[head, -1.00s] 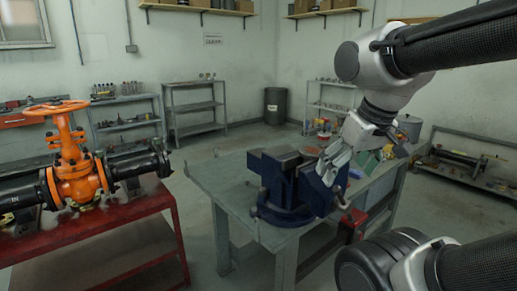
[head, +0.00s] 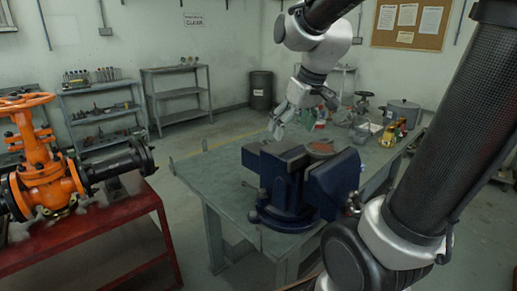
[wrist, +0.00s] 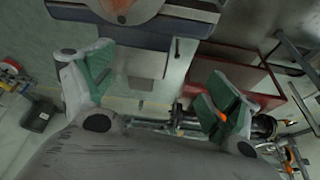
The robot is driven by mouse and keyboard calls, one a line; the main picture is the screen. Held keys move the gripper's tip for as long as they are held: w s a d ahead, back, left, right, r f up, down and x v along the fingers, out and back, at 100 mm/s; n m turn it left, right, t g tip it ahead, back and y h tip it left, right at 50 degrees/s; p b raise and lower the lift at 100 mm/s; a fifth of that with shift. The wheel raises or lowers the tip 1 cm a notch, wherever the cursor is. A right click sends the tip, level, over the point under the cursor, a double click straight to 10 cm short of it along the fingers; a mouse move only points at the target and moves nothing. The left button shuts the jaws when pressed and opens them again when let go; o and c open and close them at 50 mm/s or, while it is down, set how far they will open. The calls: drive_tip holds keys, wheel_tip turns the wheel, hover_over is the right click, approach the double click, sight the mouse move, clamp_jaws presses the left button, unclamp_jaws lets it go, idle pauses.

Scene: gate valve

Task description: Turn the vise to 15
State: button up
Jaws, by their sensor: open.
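The dark blue bench vise (head: 285,194) stands on a grey-green workbench (head: 213,179), its jaw side to the left and a larger blue block to the right. A small metal part (head: 353,202), perhaps its screw or handle end, shows at its right front, partly behind my arm. My gripper (head: 280,124) hangs open and empty above and behind the vise, apart from it. In the wrist view my gripper (wrist: 157,88) has its two green-padded fingers wide apart. The vise (wrist: 125,30) shows there at the top edge, cut off by the frame.
An orange gate valve with a handwheel (head: 45,165) sits on a red table (head: 80,238) at left. A pot (head: 402,112) and brass fittings (head: 391,133) stand at the bench's back right. A dark bin (head: 261,90) stands by the wall. Floor is free between the tables.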

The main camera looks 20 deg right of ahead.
drive_tip(key=shift+n+y, duration=0.3)
drive_tip(key=shift+n, duration=0.6)
drive_tip(key=w+f, duration=0.2)
drive_tip(key=w, duration=0.3)
drive_tip(key=w+f, duration=0.2)
drive_tip(key=w, duration=0.3)
drive_tip(key=w+f, duration=0.3)
drive_tip(key=w, duration=0.2)
drive_tip(key=shift+w+a, duration=0.1)
drive_tip(key=shift+a, duration=0.1)
drive_tip(key=shift+w+f, duration=0.25)
drive_tip(key=shift+f, duration=0.05)
drive_tip(key=x, duration=0.7)
drive_tip(key=shift+w+f, duration=0.15)
drive_tip(key=shift+f, duration=0.05)
